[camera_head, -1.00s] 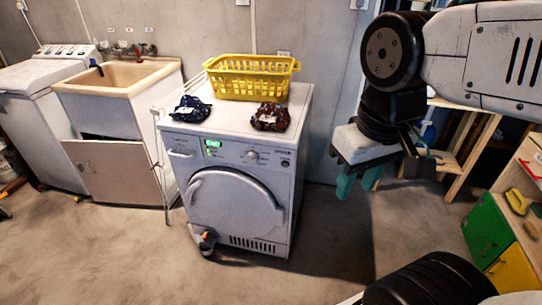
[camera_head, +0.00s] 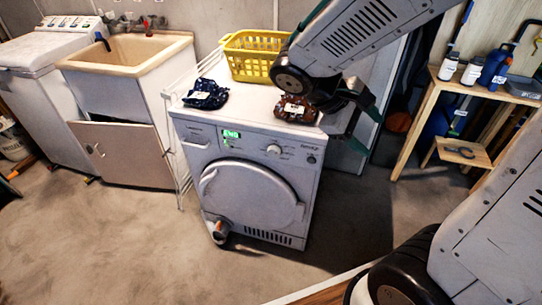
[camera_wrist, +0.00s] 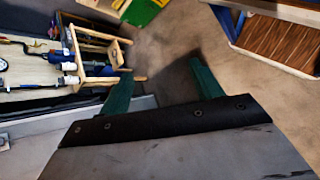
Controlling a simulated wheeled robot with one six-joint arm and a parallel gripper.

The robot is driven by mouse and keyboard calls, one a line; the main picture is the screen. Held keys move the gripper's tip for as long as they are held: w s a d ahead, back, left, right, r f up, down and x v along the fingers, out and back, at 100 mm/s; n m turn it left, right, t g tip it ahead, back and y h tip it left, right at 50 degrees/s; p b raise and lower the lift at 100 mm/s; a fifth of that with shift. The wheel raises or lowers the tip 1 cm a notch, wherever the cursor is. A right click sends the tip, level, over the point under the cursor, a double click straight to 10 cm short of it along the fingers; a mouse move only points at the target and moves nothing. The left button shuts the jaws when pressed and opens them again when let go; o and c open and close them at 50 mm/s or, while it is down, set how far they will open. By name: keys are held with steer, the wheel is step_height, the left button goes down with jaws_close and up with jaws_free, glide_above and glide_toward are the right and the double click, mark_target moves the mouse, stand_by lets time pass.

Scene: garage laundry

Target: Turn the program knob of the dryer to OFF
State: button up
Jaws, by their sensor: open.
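The white dryer (camera_head: 262,240) stands in the middle of the head view, its round door shut. Its program knob (camera_head: 273,149) is a small round dial on the front panel, right of the lit green display (camera_head: 231,134). The knob's pointer is too small to read. My gripper (camera_head: 365,130) is beside the dryer's upper right corner, right of the knob and apart from it. In the wrist view my gripper (camera_wrist: 160,68) has its two teal fingers spread with nothing between them. The knob does not show in the wrist view.
A yellow basket (camera_head: 252,63), a dark blue cloth (camera_head: 206,94) and a brown patterned cloth (camera_head: 294,109) are on the dryer top. A sink cabinet (camera_head: 125,150) stands left. A wooden shelf (camera_head: 428,88) with bottles stands right. The floor before the dryer is clear.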

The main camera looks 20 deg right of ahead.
steer(key=w+f+n+t+h, duration=0.2)
steer(key=w+f+n+h, duration=0.3)
steer(key=w, duration=0.4)
steer(key=n+t+y, duration=0.4)
steer(key=n+t, duration=1.2)
steer(key=n, duration=0.2)
glide_toward(273, 153)
steer(key=w, duration=0.1)
steer(key=x, duration=0.7)
steer(key=shift+w+d+f, duration=0.1)
steer(key=shift+w+d, duration=0.1)
steer(key=shift+d, duration=0.2)
steer(key=c, duration=1)
